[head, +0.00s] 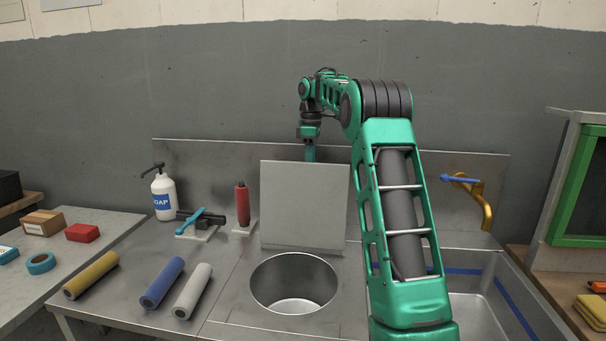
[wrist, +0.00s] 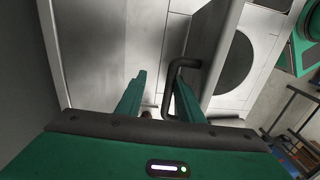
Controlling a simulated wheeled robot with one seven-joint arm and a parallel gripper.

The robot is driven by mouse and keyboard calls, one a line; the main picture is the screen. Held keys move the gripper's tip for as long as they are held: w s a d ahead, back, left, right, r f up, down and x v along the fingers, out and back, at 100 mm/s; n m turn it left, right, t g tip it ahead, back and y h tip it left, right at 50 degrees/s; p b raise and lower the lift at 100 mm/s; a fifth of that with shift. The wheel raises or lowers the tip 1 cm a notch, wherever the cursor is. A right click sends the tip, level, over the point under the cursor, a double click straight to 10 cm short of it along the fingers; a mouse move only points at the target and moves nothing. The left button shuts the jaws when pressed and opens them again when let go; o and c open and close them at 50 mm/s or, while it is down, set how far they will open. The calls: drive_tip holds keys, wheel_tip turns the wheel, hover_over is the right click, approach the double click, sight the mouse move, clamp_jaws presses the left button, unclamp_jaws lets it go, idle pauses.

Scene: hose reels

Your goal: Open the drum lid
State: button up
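The grey square drum lid (head: 304,205) stands upright at the back of the round drum opening (head: 294,284), which is uncovered. In the wrist view the lid (wrist: 207,40) is seen nearly edge-on with a black bar handle (wrist: 168,92) on its back face. My gripper (head: 310,154) is behind the lid's top edge, its fingertips partly hidden. In the wrist view my gripper (wrist: 158,88) has its fingers apart. The right finger lies within the handle's loop as seen; the left finger is clear of it. I cannot tell whether the finger touches the handle.
A soap bottle (head: 163,194), a red cylinder (head: 242,204) and a blue-handled tool (head: 190,221) stand left of the lid. Yellow (head: 91,275), blue (head: 162,282) and white (head: 193,291) rolls lie in front. A sink (head: 480,309) with a brass tap (head: 485,203) is right.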

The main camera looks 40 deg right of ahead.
drive_tip(key=shift+s, duration=0.1)
drive_tip(key=shift+r, duration=0.1)
wheel_tip(320, 180, up, 11)
drive_tip(key=shift+w+d+f, duration=0.2)
drive_tip(key=shift+w+d, duration=0.15)
drive_tip(key=shift+w, duration=0.1)
idle(0.4)
idle(0.5)
